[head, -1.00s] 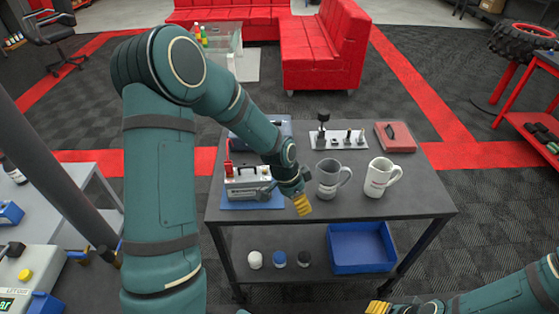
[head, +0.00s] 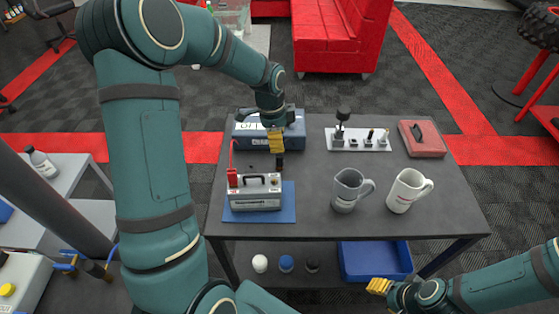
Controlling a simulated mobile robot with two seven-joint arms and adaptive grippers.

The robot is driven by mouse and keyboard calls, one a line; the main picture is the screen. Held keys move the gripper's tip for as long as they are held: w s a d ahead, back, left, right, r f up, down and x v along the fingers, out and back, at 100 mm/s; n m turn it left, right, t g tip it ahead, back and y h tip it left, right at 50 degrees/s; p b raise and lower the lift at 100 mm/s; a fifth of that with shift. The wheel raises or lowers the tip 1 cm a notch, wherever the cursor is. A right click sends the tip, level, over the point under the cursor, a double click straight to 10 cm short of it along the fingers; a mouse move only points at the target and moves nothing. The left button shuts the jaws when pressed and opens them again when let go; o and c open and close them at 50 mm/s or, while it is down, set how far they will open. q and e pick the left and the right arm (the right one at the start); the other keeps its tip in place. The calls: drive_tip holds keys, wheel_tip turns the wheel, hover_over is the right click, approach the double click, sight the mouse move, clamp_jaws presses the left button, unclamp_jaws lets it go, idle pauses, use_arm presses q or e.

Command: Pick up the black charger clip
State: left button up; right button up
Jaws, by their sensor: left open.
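The charger (head: 256,196) is a pale box with a black handle on a blue mat (head: 262,215), at the left of the dark table. A red clip (head: 232,176) stands at its left end. A small dark upright piece, seemingly the black charger clip (head: 279,163), shows at the charger's right rear. My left gripper (head: 276,141), with yellow fingertips, is open just above this piece and overlaps its top in the picture. I cannot tell whether they touch. My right gripper (head: 379,286) is low in front of the table, its opening unclear.
A blue-grey instrument (head: 254,137) stands behind the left gripper. A grey mug (head: 348,190) and a white mug (head: 408,190) stand to the right. Behind them are a white tool holder (head: 365,145) and a red case (head: 424,141). The table's middle is clear.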

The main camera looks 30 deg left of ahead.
sight(279, 156)
use_arm(q)
drive_tip(key=f, duration=0.5)
drive_tip(key=shift+w+d+b, duration=0.2)
drive_tip(key=shift+d+b, duration=0.05)
drive_tip(key=shift+b, duration=0.1)
drive_tip(key=f, duration=0.1)
drive_tip(key=f+b, duration=0.1)
drive_tip(key=f, duration=0.3)
drive_tip(key=shift+w, duration=0.25)
drive_tip(key=shift+o, duration=0.2)
clamp_jaws()
